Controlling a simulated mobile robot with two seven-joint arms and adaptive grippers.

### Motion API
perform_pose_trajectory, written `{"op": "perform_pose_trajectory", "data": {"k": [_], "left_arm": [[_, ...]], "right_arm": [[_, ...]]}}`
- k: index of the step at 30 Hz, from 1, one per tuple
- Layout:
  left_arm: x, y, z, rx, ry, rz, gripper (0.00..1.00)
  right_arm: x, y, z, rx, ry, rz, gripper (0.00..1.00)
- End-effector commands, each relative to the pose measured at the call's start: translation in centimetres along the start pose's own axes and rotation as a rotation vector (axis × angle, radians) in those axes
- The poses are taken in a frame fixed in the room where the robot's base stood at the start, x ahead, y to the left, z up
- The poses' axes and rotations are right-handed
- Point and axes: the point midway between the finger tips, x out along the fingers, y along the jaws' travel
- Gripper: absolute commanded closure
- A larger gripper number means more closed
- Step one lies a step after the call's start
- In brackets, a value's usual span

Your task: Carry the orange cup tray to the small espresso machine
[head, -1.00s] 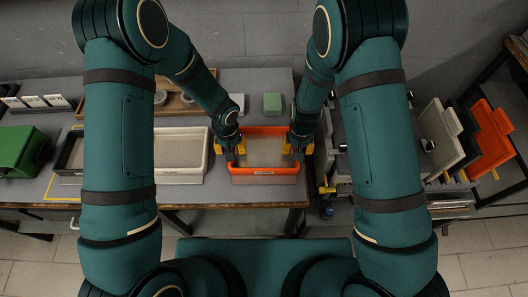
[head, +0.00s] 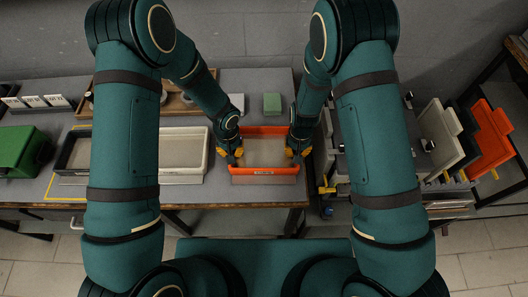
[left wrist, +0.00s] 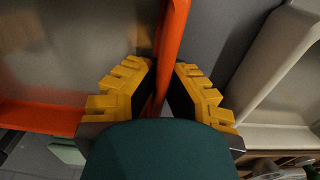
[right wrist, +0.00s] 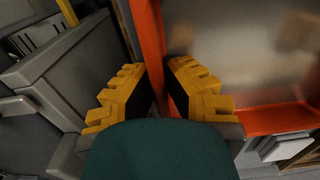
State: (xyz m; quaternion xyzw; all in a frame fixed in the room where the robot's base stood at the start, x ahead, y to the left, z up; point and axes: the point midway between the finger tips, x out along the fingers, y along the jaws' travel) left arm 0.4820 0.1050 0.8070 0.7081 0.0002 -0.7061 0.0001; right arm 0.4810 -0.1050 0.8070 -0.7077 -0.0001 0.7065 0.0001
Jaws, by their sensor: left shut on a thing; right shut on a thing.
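The orange cup tray (head: 265,171) is at the front edge of the workbench in the head view, an open shallow box with a label on its front wall. My left gripper (head: 235,156) is shut on its left wall; the left wrist view shows the orange wall (left wrist: 172,45) between the yellow fingers. My right gripper (head: 298,154) is shut on its right wall, which the right wrist view also shows (right wrist: 150,45). I cannot tell whether the tray rests on the bench or is slightly raised. I cannot make out the small espresso machine.
A cream tray (head: 182,177) stands close to the left of the orange tray. A green box (head: 272,103) lies behind it. A green bin (head: 22,150) is at the far left.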

Motion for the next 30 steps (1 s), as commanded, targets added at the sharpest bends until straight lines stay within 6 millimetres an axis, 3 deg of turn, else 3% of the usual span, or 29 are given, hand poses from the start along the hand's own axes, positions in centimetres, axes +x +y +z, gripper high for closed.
{"op": "perform_pose_trajectory", "data": {"k": [11, 30], "left_arm": [[-0.3, 0.0, 0.1, 0.0, -0.002, 0.0, 1.0], [-4.9, 0.0, 0.0, 0.0, 0.0, 0.0, 1.0]], "right_arm": [[-0.3, 0.0, 0.1, 0.0, -0.002, 0.0, 1.0], [-4.9, 0.0, 0.0, 0.0, 0.0, 0.0, 1.0]]}}
